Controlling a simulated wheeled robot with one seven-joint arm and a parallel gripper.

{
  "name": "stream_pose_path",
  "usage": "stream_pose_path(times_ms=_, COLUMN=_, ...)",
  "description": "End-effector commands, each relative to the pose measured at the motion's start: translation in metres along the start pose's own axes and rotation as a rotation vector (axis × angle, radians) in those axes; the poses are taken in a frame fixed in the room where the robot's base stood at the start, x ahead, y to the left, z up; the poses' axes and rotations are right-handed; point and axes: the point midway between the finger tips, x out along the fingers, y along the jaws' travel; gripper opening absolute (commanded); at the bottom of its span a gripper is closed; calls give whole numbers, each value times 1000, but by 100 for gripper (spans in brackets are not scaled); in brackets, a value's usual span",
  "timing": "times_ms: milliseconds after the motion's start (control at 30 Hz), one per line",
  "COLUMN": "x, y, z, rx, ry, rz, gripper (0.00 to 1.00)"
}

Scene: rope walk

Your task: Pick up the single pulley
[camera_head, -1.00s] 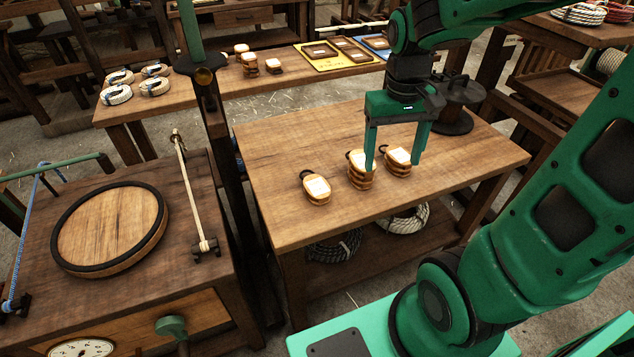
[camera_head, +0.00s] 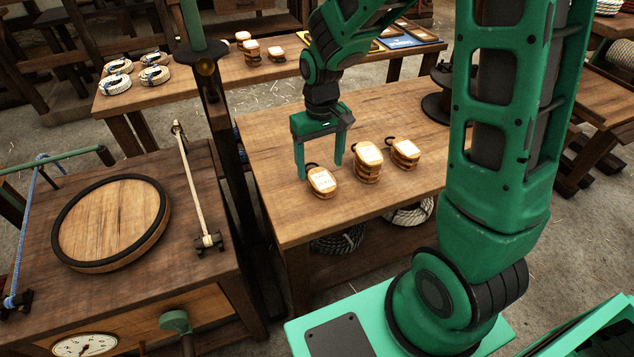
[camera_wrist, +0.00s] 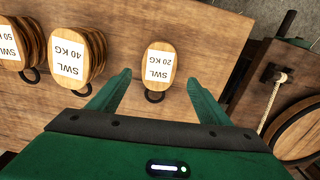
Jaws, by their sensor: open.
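The single pulley (camera_head: 322,182) is the thinnest of three wooden blocks on the middle table and stands leftmost in the head view. In the wrist view the single pulley (camera_wrist: 159,62) has a white label reading SWL 20 KG, upside down, and a dark ring at its near end. My gripper (camera_head: 319,170) is open and empty, pointing down around or just above and behind this block; the exact height is hard to tell. In the wrist view the fingers of my gripper (camera_wrist: 157,78) lie either side of the ring end, clear of the block.
A thicker block (camera_head: 368,162) labelled SWL 40 KG and another (camera_head: 405,154) labelled SWL 50 stand to the right on the table (camera_head: 280,222). A dark spool (camera_head: 437,105) is farther back. A dark post (camera_head: 212,110) rises left of the table, beside a bench with a round wooden disc (camera_head: 110,226).

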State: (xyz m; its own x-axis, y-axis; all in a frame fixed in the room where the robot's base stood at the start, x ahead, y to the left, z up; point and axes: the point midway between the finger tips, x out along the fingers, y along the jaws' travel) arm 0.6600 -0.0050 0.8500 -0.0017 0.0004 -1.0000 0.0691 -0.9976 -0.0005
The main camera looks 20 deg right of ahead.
Motion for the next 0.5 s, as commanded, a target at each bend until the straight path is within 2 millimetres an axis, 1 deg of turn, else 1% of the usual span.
stream_pose_path(times_ms=133, x=11, y=2, z=2, rx=2, ry=-3, rz=0, gripper=72)
stream_pose_path(times_ms=300, x=36, y=4, z=5, rx=1, ry=-4, rz=0, gripper=72)
stream_pose_path(times_ms=400, x=47, y=3, z=4, rx=1, ry=-3, rz=0, gripper=72)
stream_pose_path(times_ms=500, x=52, y=3, z=4, rx=1, ry=-1, rz=0, gripper=72)
